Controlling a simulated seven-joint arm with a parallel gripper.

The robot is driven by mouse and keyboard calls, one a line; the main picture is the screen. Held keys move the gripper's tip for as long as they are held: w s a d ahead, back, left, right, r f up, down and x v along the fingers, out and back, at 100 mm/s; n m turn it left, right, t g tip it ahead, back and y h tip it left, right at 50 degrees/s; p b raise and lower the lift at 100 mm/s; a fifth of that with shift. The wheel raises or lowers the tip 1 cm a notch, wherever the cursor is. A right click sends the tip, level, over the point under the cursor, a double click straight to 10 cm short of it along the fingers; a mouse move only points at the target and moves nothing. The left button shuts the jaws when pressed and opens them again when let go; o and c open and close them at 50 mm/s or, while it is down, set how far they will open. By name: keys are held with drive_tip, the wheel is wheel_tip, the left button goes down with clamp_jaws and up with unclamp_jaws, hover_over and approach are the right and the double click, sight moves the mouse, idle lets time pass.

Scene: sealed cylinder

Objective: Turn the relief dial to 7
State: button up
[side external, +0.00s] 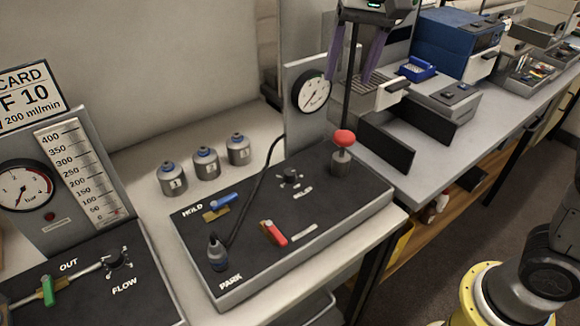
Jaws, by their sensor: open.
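The relief dial (290,177) is a small black knob on the dark control panel (330,220), with a partly legible white label just in front of it. Its pointer and scale numbers are too small to read. My gripper (349,77) is at the top of the side external view, with two purple fingers spread apart and pointing down. It is open with nothing gripped, well above the panel and apart from the dial. A thin dark upright rod shows between the fingers in the picture; I cannot tell its depth.
A red-topped plunger (344,138) stands right of the dial, with a round gauge (312,92) behind. Several numbered canisters (206,163) stand behind. A black cable runs across the panel's left part.

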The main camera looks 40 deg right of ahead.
drive_tip(key=g, duration=0.1)
hover_over(290, 172)
drive_tip(key=d, duration=0.2)
wheel_tip(290, 172, down, 6)
drive_tip(key=shift+n+g, duration=0.5)
drive_tip(key=shift+n, duration=0.1)
drive_tip(key=f, duration=0.5)
drive_tip(key=a+f, duration=0.1)
drive_tip(key=f, duration=0.5)
drive_tip(key=a+f, duration=0.1)
drive_tip(key=f, duration=0.5)
drive_tip(key=shift+c, duration=0.2)
clamp_jaws()
